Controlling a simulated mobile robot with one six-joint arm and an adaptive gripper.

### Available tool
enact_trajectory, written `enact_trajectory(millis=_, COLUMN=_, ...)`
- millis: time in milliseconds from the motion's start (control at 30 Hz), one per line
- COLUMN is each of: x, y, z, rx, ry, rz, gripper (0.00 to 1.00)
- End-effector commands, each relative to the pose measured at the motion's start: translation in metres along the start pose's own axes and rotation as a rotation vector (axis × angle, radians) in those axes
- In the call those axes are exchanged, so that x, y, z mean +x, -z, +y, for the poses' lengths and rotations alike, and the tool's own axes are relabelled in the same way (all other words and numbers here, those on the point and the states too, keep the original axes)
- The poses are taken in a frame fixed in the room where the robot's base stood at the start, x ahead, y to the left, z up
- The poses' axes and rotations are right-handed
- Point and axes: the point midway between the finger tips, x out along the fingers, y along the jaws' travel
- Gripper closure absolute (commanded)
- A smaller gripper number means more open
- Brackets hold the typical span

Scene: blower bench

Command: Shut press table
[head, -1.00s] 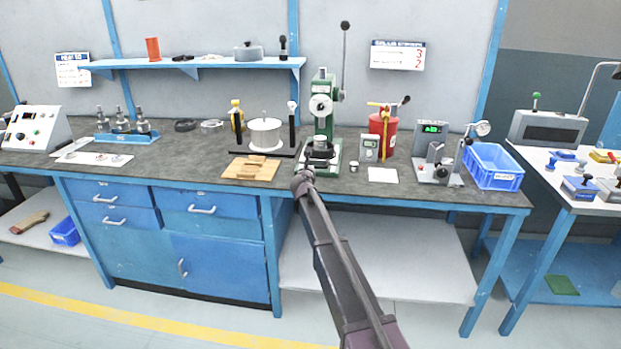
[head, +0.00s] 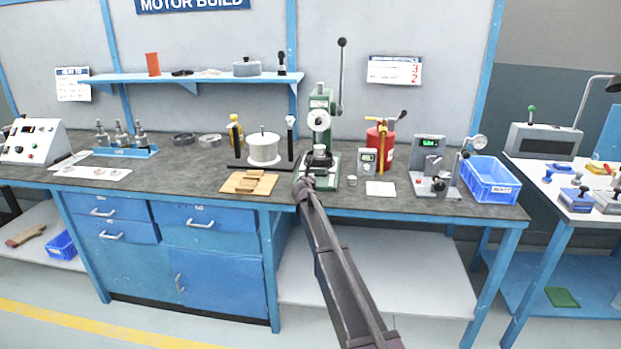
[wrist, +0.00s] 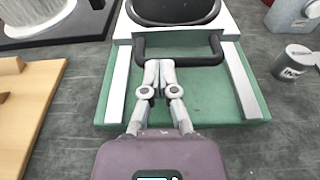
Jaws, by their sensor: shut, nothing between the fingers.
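The green press (head: 320,120) stands on the bench, its long lever raised. In the wrist view its green base (wrist: 190,105) carries two pale rails. The press table (wrist: 228,22) is a pale plate bearing a dark round cup, at the far part of the rails. A black bar handle (wrist: 205,50) runs across its near edge. My gripper (wrist: 158,64) is shut and empty, its fingertips at the left half of the handle. They look close against it, but I cannot tell whether they touch. In the head view my gripper (head: 304,186) is at the press's front and partly hides its base.
A wooden board (head: 248,182) and a white spool on a dark stand (head: 264,150) are left of the press.

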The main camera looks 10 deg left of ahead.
Motion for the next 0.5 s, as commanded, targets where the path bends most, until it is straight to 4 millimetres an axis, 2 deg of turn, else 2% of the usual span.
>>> enact_trajectory(millis=267, x=-0.031, y=-0.003, z=-0.001, rx=0.001, ry=0.000, rz=0.001, gripper=1.00)
enact_trajectory(millis=500, x=-0.077, y=-0.002, z=0.000, rx=0.001, ry=0.000, rz=0.001, gripper=1.00)
